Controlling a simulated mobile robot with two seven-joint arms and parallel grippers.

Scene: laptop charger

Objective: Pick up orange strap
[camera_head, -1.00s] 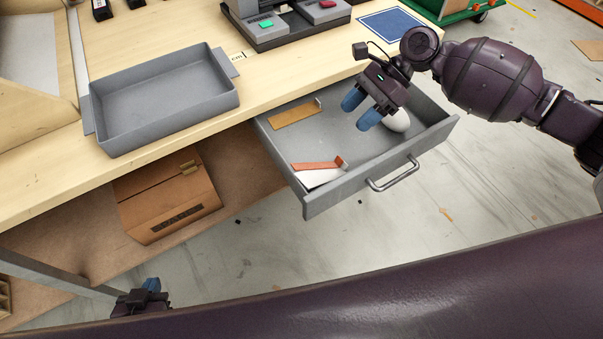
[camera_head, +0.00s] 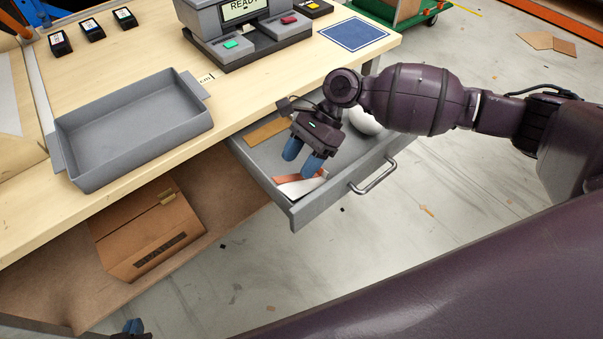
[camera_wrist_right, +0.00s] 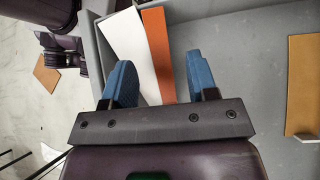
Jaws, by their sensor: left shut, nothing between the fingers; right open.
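The orange strap (camera_head: 284,179) lies in the open grey drawer, beside a white strip (camera_head: 304,187). My right gripper (camera_head: 304,166) is open over the drawer, close to the strap and partly covering it. In the right wrist view, the strap (camera_wrist_right: 158,48) and the white strip (camera_wrist_right: 124,42) lie side by side against the drawer wall. They extend between the blue fingers of my right gripper (camera_wrist_right: 162,78), the strap closer to the right finger. I cannot tell the remaining height. My left gripper (camera_head: 133,327) is shut at the bottom left edge, far from the drawer.
The drawer (camera_head: 294,212) also holds a tan strap (camera_head: 266,131) and a white rounded object (camera_head: 366,122). A grey tray (camera_head: 190,128) stands on the wooden table (camera_head: 228,108) above. A brown box (camera_head: 150,228) sits on the shelf below.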

